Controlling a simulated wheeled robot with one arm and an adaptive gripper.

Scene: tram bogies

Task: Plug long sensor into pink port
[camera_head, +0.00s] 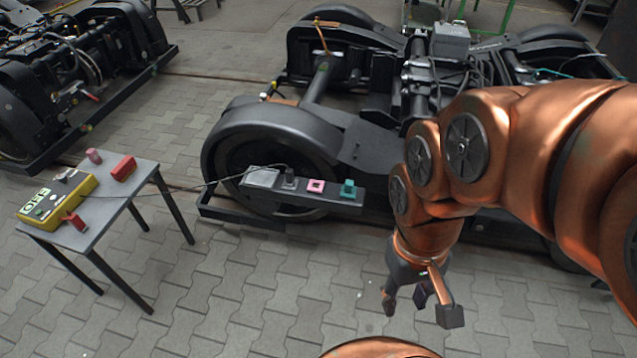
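The pink port (315,186) is a small square block with a dark centre, on a dark shelf (345,201) fixed to the side of the middle bogie. On the small grey table (143,182) at the left are a red block (124,168), a pinkish-red upright piece (94,156) and another red piece (75,221). I cannot tell for sure which one is the long sensor. My gripper (420,304) hangs low in front of the bogie, right of and below the pink port, well away from the table.
A teal port (348,188) and a dark grey piece (289,179) flank the pink port. A thin cable runs from the shelf to a yellow device (55,201) on the table. Another bogie (75,75) stands back left. The paved floor (240,290) between table and gripper is clear.

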